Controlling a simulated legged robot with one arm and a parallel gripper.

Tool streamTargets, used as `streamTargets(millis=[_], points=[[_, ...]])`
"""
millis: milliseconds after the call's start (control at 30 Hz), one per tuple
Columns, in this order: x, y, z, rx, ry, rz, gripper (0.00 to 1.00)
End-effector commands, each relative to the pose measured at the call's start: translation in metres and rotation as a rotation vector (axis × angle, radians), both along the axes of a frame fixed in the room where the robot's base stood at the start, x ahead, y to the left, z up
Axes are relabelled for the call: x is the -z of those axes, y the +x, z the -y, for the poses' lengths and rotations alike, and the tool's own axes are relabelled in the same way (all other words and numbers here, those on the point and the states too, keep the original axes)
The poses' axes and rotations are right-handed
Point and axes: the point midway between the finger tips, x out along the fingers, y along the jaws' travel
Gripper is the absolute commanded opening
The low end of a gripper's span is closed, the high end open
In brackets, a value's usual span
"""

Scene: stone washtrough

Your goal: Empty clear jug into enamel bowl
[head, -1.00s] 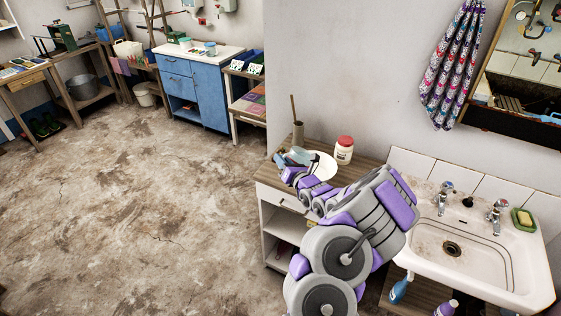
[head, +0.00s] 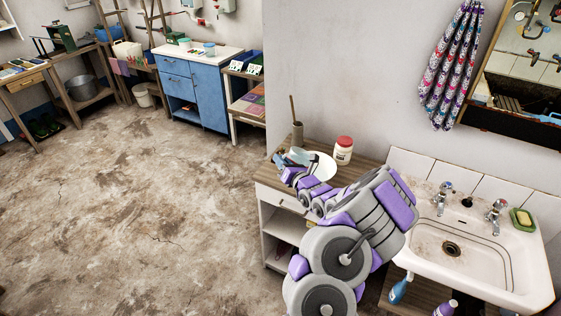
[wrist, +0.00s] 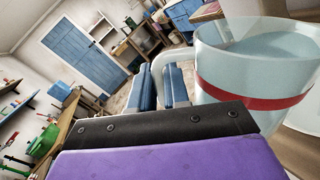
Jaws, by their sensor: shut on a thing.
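The clear jug (wrist: 250,75) has a red band and fills the right of the wrist view. It looks tilted in that view, and pale liquid shows inside it. My gripper (wrist: 165,85) has blue fingers shut on the jug's handle. In the head view the jug (head: 298,156) is small and partly hidden, held at the back left of the wooden counter. The white enamel bowl (head: 324,164) stands on that counter, just right of the jug and partly behind my arm. I cannot make out the bowl's contents or any falling stream.
A white jar with a red lid (head: 343,150) stands right of the bowl. A brown holder with a stick (head: 297,132) stands behind the jug. The sink (head: 460,245) is at the right. Open floor (head: 130,210) lies to the left.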

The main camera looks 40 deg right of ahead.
Motion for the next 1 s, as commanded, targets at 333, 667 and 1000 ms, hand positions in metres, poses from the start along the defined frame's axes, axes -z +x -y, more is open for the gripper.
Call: streamTargets(millis=[333, 667, 1000], points=[[-0.0072, -0.0003, 0.0049, -0.001, 0.07, 0.012, 0.0], [-0.0082, -0.0006, 0.0068, 0.0, 0.098, 0.014, 0.0], [-0.0082, -0.0007, 0.0068, 0.0, 0.098, 0.014, 0.0]])
